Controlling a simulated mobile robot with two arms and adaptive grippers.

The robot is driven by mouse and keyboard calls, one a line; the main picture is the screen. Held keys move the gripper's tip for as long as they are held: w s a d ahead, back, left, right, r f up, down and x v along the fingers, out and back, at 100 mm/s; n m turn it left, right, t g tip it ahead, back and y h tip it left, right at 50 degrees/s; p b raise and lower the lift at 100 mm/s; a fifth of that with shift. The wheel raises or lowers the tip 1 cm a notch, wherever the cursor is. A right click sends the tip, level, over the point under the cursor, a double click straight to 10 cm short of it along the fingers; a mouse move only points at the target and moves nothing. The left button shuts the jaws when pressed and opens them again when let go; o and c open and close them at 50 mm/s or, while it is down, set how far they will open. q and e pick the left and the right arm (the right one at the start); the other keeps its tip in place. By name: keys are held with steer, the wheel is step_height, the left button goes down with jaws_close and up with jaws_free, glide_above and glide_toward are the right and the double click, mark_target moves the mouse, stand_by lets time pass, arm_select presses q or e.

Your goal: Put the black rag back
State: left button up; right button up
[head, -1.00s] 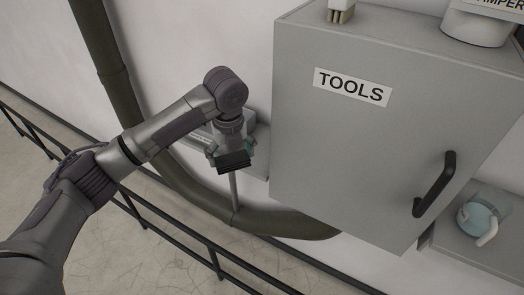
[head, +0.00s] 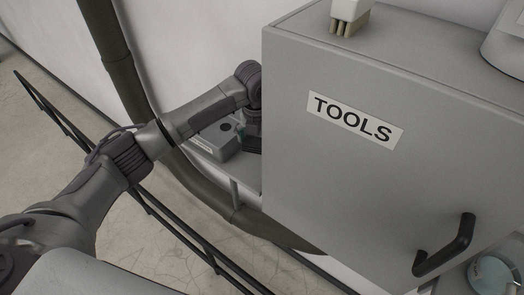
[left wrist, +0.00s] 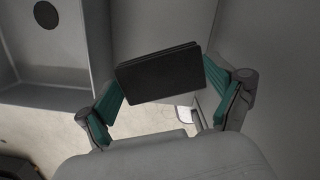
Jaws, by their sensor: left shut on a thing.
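The black rag (left wrist: 160,74) is a flat, dark, folded slab between the green-padded fingers of my left gripper (left wrist: 166,84) in the left wrist view. The gripper is shut on it. In the head view my left gripper (head: 250,132) is at the left side of the grey TOOLS cabinet (head: 345,185), over a narrow grey shelf (head: 240,172). The cabinet's edge hides part of the gripper, and only a dark bit of the rag (head: 252,145) shows there. I cannot tell whether the rag touches the shelf. My right gripper is not in view.
A grey box with a dark round spot (head: 216,141) stands on the shelf left of the gripper. A brush (head: 348,18) lies on top of the cabinet. The cabinet's door has a black handle (head: 446,246). A thick green pipe (head: 112,55) and a black railing (head: 150,208) are near my arm.

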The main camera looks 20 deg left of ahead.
mark_target(259, 162)
arm_select(q)
steer(key=shift+s+f, duration=0.25)
steer(key=shift+f, duration=1)
steer(key=f+p, duration=0.1)
steer(key=f, duration=0.2)
steer(key=shift+w+f, duration=0.15)
steer(key=shift+w, duration=0.05)
steer(key=shift+f, duration=0.2)
steer(key=o, duration=0.7)
steer(key=shift+c, duration=0.2)
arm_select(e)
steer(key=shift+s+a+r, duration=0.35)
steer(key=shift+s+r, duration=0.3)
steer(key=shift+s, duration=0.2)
